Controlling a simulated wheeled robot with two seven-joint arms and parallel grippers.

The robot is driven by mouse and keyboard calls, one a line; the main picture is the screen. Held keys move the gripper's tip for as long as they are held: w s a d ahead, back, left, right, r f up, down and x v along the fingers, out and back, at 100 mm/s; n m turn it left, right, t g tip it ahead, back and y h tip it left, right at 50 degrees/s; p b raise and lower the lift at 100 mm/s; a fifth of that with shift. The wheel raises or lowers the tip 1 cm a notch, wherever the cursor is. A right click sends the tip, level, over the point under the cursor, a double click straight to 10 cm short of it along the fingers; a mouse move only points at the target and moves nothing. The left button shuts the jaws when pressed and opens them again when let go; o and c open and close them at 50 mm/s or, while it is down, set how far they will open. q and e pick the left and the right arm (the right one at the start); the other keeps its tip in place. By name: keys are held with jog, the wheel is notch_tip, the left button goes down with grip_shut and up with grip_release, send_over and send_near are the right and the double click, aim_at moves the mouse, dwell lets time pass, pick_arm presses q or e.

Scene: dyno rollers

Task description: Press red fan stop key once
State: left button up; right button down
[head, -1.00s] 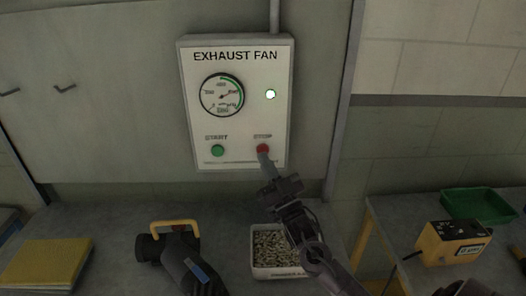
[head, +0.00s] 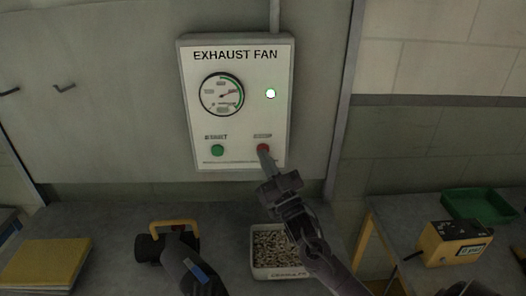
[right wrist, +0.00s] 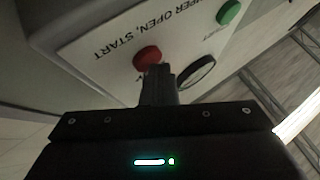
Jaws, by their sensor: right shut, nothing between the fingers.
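The exhaust fan panel (head: 205,120) is a pale wall box with a red stop key (head: 263,148) at lower right and a green start key (head: 218,150) at lower left. My right gripper (head: 264,156) is shut and empty, its fingertips overlapping the lower edge of the red key. In the right wrist view the shut fingertips (right wrist: 161,72) are right by the red key (right wrist: 147,57); I cannot tell whether they touch or press it. The green key also shows there (right wrist: 228,12).
A gauge (head: 221,94) sits above the green key. On the bench below are a white tray of small pieces (head: 272,275), a dark tool with a yellow handle (head: 177,225) and a yellow book (head: 45,264). A yellow box (head: 452,243) and green tray (head: 478,206) stand at right.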

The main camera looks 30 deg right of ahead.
jog(key=shift+w+d, duration=0.1)
dwell(0.6)
jog(key=shift+s+a+p, duration=0.3)
jog(key=shift+s+a, duration=0.15)
jog(key=shift+s, duration=0.25)
jog(key=s+a, duration=0.1)
jog(key=s+p, duration=0.1)
jog(key=s+a+p, duration=0.1)
jog(key=s, duration=0.1)
jog(key=shift+s+a, duration=0.1)
jog(key=shift+a, duration=0.2)
dwell(0.6)
